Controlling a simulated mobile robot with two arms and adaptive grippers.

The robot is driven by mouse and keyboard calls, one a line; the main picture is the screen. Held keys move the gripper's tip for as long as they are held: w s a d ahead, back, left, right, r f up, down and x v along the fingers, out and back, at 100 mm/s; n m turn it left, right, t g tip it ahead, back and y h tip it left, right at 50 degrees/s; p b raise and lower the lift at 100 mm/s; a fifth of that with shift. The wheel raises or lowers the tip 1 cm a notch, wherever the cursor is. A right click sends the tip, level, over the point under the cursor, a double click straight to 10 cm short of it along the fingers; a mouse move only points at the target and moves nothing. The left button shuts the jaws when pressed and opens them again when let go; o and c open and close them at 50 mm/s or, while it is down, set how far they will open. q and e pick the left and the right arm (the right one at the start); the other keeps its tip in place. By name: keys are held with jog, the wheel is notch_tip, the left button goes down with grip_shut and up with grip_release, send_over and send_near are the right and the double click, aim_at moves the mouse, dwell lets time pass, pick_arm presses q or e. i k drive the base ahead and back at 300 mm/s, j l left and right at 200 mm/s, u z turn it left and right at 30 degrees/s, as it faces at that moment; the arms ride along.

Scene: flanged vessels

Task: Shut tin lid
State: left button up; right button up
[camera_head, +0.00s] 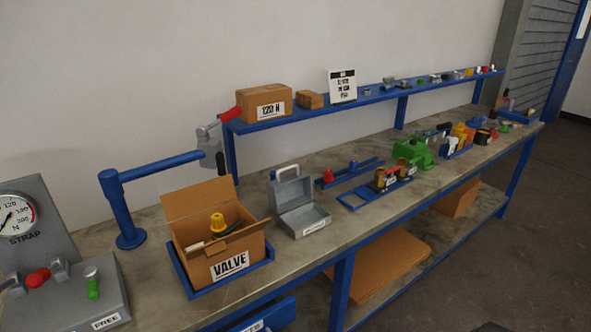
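A small grey metal tin (306,221) stands on the workbench near its front edge, right of the valve box. Its lid (291,194) is open and stands up at the back, with a pale handle and a latch on it. The tin's tray faces up, and I see nothing clearly inside it. A small white label is on its front; the text is too small to read. Neither of my grippers is in view.
An open cardboard box marked VALVE (226,265) stands close left of the tin. A blue post (121,207) with a horizontal arm is behind it. Blue rails (352,171) and brass fittings (386,177) are to the right. A raised blue shelf (350,106) runs behind.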

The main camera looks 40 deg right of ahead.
aim_at(286, 193)
jog(key=k+l+z, duration=0.1)
jog(key=z, duration=1.05)
jog(key=i+l, duration=0.15)
jog(key=i+l+u, duration=0.1)
jog(key=l, duration=0.2)
